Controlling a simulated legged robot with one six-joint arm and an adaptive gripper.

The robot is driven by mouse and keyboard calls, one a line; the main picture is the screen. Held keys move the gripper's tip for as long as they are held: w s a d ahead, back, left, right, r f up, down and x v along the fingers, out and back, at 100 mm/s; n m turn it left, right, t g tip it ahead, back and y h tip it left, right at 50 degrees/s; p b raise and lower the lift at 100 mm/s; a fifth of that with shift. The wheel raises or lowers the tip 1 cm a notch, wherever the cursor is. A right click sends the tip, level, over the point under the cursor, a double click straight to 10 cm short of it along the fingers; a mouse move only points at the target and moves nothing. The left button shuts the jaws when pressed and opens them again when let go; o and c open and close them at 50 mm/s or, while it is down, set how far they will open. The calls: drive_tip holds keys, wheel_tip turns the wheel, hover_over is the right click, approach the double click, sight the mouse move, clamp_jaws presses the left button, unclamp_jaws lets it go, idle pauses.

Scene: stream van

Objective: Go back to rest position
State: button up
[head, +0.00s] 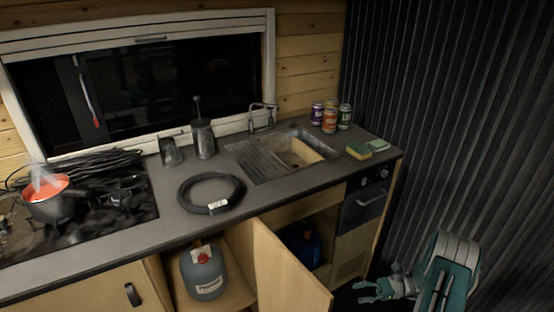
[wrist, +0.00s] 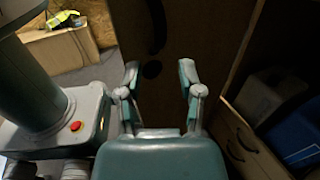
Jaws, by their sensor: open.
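My gripper (head: 369,291) is low at the bottom right in the head view, to the right of the counter's end and in front of the cabinets. It also shows in the wrist view (wrist: 160,88), with its two fingers spread apart and nothing between them. Behind the fingers in the wrist view is a dark brown panel with a dark handle-like shape. My gripper touches nothing that I can make out.
An open cabinet door (head: 288,272) juts out below the counter (head: 270,195). A grey gas bottle (head: 203,272) stands in the open cabinet; a blue container (head: 301,243) is further right.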

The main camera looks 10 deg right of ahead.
drive_tip(key=a+r+n+g+h, duration=0.2)
drive_tip(key=a+r+n+h, duration=0.35)
drive_tip(key=r, duration=0.55)
drive_tip(key=a+r+n+g+h, duration=0.2)
drive_tip(key=a+r+n+h, duration=0.2)
drive_tip(key=a+r, duration=0.5)
drive_tip(key=s+a+r+n+t+h, duration=0.3)
drive_tip(key=s+r+n+t+h, duration=0.1)
drive_tip(key=s+r, duration=0.3)
drive_tip(key=s+a+r+n+t+h, duration=0.3)
drive_tip(key=s+r+n+h, duration=0.1)
drive_tip(key=s+r, duration=0.3)
drive_tip(key=shift+s+a+n+t, duration=0.35)
drive_tip(key=shift+s+n+t, duration=0.05)
drive_tip(key=shift+s+n, duration=0.4)
drive_tip(key=shift+w+r+h, duration=0.1)
drive_tip(key=shift+h, duration=0.15)
